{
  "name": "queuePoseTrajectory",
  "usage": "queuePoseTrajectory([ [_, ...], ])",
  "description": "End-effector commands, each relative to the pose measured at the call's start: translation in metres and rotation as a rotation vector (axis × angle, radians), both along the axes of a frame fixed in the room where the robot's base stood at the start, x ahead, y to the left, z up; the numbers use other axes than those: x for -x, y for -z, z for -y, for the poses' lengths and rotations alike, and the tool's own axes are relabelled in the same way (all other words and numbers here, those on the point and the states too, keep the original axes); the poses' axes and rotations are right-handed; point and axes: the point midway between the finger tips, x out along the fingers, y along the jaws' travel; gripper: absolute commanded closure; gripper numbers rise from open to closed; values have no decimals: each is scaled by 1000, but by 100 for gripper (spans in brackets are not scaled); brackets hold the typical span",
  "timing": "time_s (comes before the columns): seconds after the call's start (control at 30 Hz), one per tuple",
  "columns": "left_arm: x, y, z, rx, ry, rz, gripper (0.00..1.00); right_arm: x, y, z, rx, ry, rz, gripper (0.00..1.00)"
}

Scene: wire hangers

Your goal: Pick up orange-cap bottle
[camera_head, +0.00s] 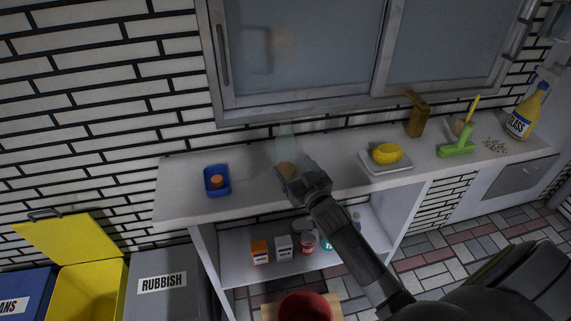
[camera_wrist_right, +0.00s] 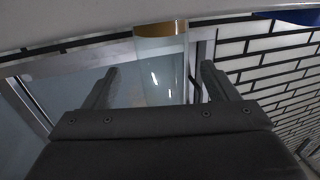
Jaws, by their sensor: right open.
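A tall clear vessel (camera_head: 286,145) with an amber band at its bottom stands on the counter. I see no orange cap on it. My right gripper (camera_head: 296,172) is open, close in front of its lower part. In the right wrist view the clear vessel (camera_wrist_right: 160,60) shows upside down, between the two spread fingers (camera_wrist_right: 160,70) in the picture; I cannot tell whether it lies within their reach. My left gripper is not in view.
The counter (camera_head: 340,180) holds a blue tray (camera_head: 210,190) with a small orange thing, a plate (camera_head: 368,165) with a yellow ring-shaped thing, and a green tool (camera_head: 458,142). Several containers stand on the shelf below. The window (camera_head: 300,50) and brick wall rise behind.

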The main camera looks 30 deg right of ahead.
Motion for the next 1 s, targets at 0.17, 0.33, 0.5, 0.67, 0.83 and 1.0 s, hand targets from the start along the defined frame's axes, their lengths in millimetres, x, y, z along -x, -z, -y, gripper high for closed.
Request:
queuePoseTrajectory([
  [0.17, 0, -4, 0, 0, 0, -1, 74, -17, 2, -2, 0, 0, 0, 20],
  [0.33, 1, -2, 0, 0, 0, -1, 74, -39, 6, -3, 1, 0, 1, 20],
  [0.5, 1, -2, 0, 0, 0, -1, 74, -50, 7, -2, 0, 0, 0, 20],
  [0.67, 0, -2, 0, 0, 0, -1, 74, -51, 7, -2, 0, 0, -1, 20],
  [0.83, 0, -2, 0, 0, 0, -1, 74, -51, 7, -2, 0, 0, -1, 33],
  [1.0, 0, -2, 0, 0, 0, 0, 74, -51, 7, -2, 0, 0, -1, 55],
])
